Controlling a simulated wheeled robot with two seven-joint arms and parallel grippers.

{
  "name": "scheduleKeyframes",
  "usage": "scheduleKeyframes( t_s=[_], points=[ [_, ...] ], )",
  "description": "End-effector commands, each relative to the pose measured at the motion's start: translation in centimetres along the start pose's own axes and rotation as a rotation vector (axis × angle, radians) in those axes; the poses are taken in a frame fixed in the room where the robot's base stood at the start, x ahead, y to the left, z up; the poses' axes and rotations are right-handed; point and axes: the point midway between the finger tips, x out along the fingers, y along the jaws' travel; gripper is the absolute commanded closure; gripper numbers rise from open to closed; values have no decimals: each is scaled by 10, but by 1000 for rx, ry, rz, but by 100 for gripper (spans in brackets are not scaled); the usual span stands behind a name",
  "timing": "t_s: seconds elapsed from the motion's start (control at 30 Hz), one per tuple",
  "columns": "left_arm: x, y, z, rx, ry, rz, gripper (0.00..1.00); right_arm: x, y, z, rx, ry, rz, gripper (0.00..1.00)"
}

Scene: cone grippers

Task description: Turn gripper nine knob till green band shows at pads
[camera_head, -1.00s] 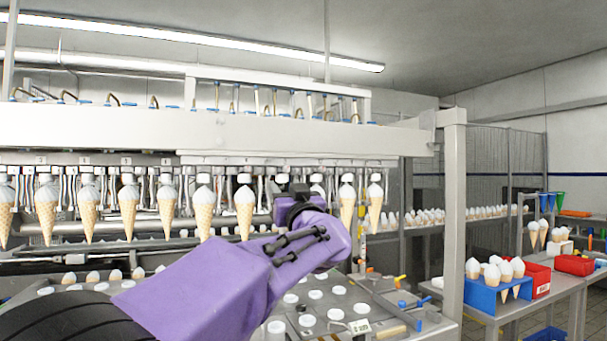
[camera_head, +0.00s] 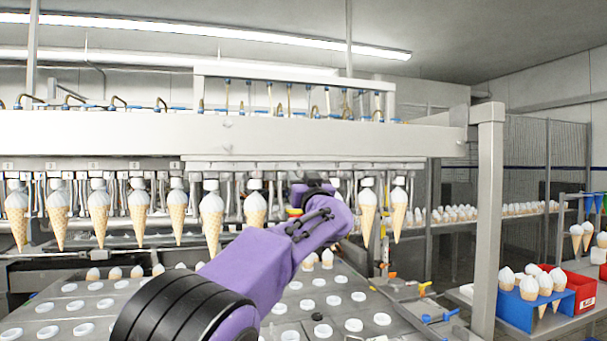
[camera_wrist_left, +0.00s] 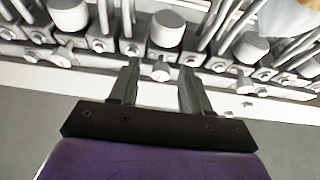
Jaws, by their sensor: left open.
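In the head view my left gripper (camera_head: 312,190) is at the row of hanging cone grippers, its purple wrist covering part of the row. In the left wrist view the left gripper (camera_wrist_left: 159,72) is open, its two dark fingers pointing at the machine. A small light knob (camera_wrist_left: 160,72) shows between the fingertips; contact cannot be told. A larger grey cylinder (camera_wrist_left: 167,30) is beyond it, with similar ones either side. A red and yellow piece (camera_head: 294,212) shows beside my wrist in the head view. I see no green band; the number nine is not readable. My right gripper is not in view.
Cones (camera_head: 255,208) hang left and right of my wrist. A plate with white round holders (camera_head: 83,328) lies below.

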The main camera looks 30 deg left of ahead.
Motion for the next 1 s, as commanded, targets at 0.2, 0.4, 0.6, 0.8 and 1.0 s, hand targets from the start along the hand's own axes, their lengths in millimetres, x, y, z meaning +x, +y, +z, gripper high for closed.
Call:
scheduleKeyframes(
  t_s=[0.2, 0.4, 0.6, 0.8, 1.0],
  points=[
    [1, 0, 1, 0, -1, 0, 52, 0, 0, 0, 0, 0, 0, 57],
    [0, 0, 1, 0, -1, 0, 100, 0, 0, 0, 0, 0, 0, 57],
    [3, 2, -4, -53, -4, -21, 100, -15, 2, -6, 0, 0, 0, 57],
    [3, 4, -5, -235, -4, -96, 100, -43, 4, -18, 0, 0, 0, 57],
    [0, 4, 0, -293, -1, -121, 100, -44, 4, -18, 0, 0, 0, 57]
  ],
)
